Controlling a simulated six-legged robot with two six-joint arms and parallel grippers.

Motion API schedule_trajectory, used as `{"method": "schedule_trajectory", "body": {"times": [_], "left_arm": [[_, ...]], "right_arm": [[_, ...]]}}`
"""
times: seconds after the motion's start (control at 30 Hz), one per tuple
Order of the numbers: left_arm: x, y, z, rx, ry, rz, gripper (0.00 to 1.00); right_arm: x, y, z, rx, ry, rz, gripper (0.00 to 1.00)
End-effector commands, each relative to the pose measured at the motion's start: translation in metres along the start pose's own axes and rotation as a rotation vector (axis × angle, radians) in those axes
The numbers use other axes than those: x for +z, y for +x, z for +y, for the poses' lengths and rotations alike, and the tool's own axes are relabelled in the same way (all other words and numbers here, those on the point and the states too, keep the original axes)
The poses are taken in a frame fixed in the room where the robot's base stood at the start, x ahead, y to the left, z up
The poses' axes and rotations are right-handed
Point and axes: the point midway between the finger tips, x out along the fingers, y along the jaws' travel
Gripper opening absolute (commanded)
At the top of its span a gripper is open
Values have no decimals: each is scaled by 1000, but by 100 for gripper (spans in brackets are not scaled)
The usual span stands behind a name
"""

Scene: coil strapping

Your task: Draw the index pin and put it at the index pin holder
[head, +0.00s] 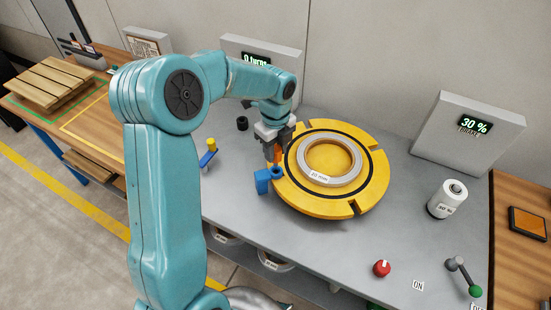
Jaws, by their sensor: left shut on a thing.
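My left gripper (272,146) is shut at the left edge of the yellow turntable (374,181), just above and behind a blue bracket (263,182). An orange piece, which looks like the index pin (278,154), shows at its fingertips. The fingers cover most of it, and I cannot tell whether its lower end is clear of the bracket. A small black cup (242,124), possibly the index pin holder, stands on the grey bench behind and left of the gripper. My right gripper is not in view.
A white coil (320,179) lies on the turntable. A blue piece with a yellow top (209,155) stands left on the bench (300,240). A white cylinder (446,199), red knob (382,268) and lever (463,275) are at right. The front middle of the bench is clear.

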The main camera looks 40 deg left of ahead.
Motion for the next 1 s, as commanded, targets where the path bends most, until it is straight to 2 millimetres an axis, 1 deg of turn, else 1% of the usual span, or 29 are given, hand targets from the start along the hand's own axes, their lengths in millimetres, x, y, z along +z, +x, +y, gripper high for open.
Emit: {"method": "schedule_trajectory", "body": {"times": [0.03,0.3,0.4,0.5,0.6,0.7,1.0], "left_arm": [[0,-16,-1,-6,0,-2,0],[0,-92,-1,-5,0,0,0],[0,-114,-1,-4,0,0,0],[0,-130,0,-3,1,0,0],[0,-141,0,-1,1,1,0],[0,-147,0,-1,0,1,0],[0,-149,0,1,0,1,0]], "right_arm": [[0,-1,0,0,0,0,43],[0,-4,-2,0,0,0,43],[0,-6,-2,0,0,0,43],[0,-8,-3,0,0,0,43],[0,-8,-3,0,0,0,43],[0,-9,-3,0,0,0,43],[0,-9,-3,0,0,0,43]]}}
